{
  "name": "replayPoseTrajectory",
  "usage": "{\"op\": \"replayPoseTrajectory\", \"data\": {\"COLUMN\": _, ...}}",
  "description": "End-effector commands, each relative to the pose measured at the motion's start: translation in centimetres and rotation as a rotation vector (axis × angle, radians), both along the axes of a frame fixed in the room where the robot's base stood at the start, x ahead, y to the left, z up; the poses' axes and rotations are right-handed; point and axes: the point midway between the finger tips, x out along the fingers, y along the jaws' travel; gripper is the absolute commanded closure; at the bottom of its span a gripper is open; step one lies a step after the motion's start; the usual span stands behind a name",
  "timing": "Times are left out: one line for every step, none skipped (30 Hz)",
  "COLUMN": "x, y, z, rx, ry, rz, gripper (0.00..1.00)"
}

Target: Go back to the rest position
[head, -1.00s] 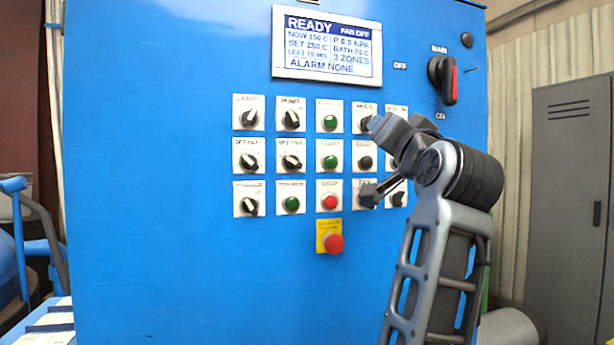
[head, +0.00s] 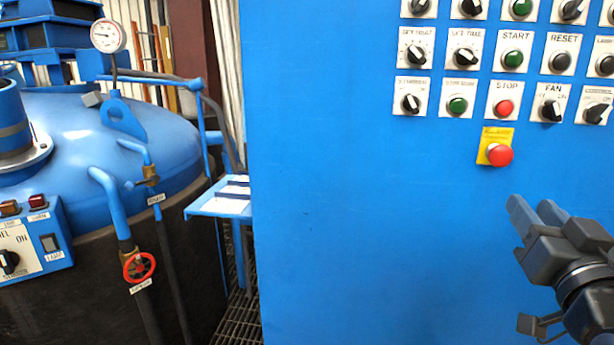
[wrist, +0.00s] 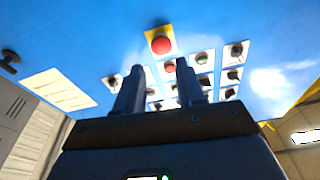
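My gripper (head: 534,206) is at the lower right of the head view, in front of the blue control cabinet (head: 350,250) and below its controls. Its two fingers stand apart with nothing between them. In the wrist view my gripper (wrist: 160,72) also shows open and empty, with the fingers pointing toward the cabinet face. The red emergency button (head: 499,154) on its yellow plate is above the fingers in the head view. I cannot tell the exact distance to the cabinet.
Rows of knobs and buttons, with the red STOP button (head: 504,107), fill the upper right. A blue-topped furnace vessel (head: 150,130) with a red valve wheel (head: 139,267) stands at left. A small blue shelf (head: 205,209) sits beside the cabinet. Floor grating (head: 240,318) shows between them.

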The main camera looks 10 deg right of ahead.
Motion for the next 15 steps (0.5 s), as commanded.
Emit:
{"op": "replayPoseTrajectory", "data": {"x": -1.0, "y": 0.6, "z": -2.1, "rx": -0.017, "ry": 0.032, "rz": 0.012, "gripper": 0.62}}
{"op": "replayPoseTrajectory", "data": {"x": -1.6, "y": 1.0, "z": -3.2, "rx": -0.027, "ry": 0.044, "rz": 0.020, "gripper": 0.62}}
{"op": "replayPoseTrajectory", "data": {"x": -2.4, "y": 1.5, "z": -4.5, "rx": -0.039, "ry": 0.062, "rz": 0.032, "gripper": 0.62}}
{"op": "replayPoseTrajectory", "data": {"x": -3.0, "y": 1.9, "z": -5.5, "rx": -0.047, "ry": 0.074, "rz": 0.040, "gripper": 0.62}}
{"op": "replayPoseTrajectory", "data": {"x": -3.7, "y": 2.2, "z": -6.4, "rx": -0.055, "ry": 0.087, "rz": 0.048, "gripper": 0.62}}
{"op": "replayPoseTrajectory", "data": {"x": -4.6, "y": 2.7, "z": -7.7, "rx": -0.065, "ry": 0.103, "rz": 0.060, "gripper": 0.62}}
{"op": "replayPoseTrajectory", "data": {"x": -5.4, "y": 3.1, "z": -8.6, "rx": -0.073, "ry": 0.116, "rz": 0.069, "gripper": 0.62}}
{"op": "replayPoseTrajectory", "data": {"x": -6.1, "y": 3.5, "z": -9.4, "rx": -0.079, "ry": 0.128, "rz": 0.078, "gripper": 0.62}}
{"op": "replayPoseTrajectory", "data": {"x": -7.2, "y": 4.0, "z": -10.6, "rx": -0.087, "ry": 0.146, "rz": 0.090, "gripper": 0.62}}
{"op": "replayPoseTrajectory", "data": {"x": -8.0, "y": 4.3, "z": -11.5, "rx": -0.091, "ry": 0.157, "rz": 0.098, "gripper": 0.62}}
{"op": "replayPoseTrajectory", "data": {"x": -8.8, "y": 4.7, "z": -12.3, "rx": -0.096, "ry": 0.169, "rz": 0.108, "gripper": 0.62}}
{"op": "replayPoseTrajectory", "data": {"x": -10.0, "y": 5.2, "z": -13.3, "rx": -0.101, "ry": 0.185, "rz": 0.119, "gripper": 0.62}}
{"op": "replayPoseTrajectory", "data": {"x": -10.9, "y": 5.6, "z": -14.0, "rx": -0.104, "ry": 0.197, "rz": 0.128, "gripper": 0.62}}
{"op": "replayPoseTrajectory", "data": {"x": -11.8, "y": 5.9, "z": -14.7, "rx": -0.107, "ry": 0.208, "rz": 0.138, "gripper": 0.62}}
{"op": "replayPoseTrajectory", "data": {"x": -13.0, "y": 6.4, "z": -15.6, "rx": -0.111, "ry": 0.225, "rz": 0.149, "gripper": 0.62}}
